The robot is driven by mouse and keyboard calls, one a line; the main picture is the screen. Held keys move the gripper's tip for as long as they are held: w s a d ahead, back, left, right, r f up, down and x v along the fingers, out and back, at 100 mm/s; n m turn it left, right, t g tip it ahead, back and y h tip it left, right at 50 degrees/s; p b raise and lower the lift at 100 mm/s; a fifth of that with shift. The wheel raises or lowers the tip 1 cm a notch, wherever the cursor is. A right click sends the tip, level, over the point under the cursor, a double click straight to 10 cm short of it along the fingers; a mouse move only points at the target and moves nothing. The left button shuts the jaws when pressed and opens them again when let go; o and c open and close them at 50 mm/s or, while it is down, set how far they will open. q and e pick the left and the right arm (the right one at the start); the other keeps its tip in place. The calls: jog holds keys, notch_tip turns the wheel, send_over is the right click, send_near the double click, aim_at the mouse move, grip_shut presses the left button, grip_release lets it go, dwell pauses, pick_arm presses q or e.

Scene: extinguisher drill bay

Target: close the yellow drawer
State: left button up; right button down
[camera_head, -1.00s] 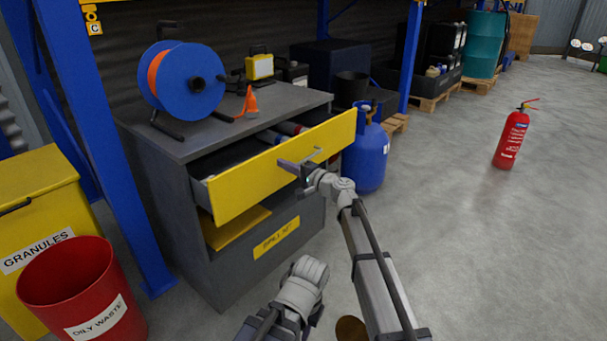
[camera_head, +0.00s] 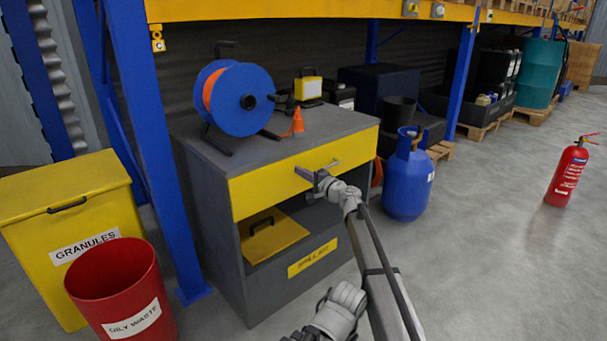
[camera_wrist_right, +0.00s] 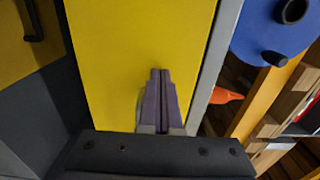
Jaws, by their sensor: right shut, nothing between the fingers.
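The yellow drawer (camera_head: 262,186) is in the upper part of a grey cabinet (camera_head: 215,230). Its front looks flush with the cabinet, with no gap showing above it. A grey bar handle (camera_head: 330,166) is on the front. My right gripper (camera_head: 300,173) is shut and empty, with its fingertips at the drawer front near the handle. In the right wrist view the shut fingers (camera_wrist_right: 160,75) point at the yellow front (camera_wrist_right: 135,45); whether they touch it I cannot tell.
A blue cable reel (camera_head: 240,105) and an orange cone (camera_head: 297,123) stand on the cabinet. A yellow lid-like panel (camera_head: 270,238) lies in the open shelf below. A red bin (camera_head: 110,285) stands left, a blue gas cylinder (camera_head: 405,188) right. Floor at right is clear around the extinguisher (camera_head: 567,175).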

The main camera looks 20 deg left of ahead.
jog(key=shift+w+a+r, duration=0.1)
jog(key=shift+w+a, duration=0.25)
pick_arm(q)
jog(key=shift+d, duration=0.3)
pick_arm(e)
jog(key=v, duration=1.5)
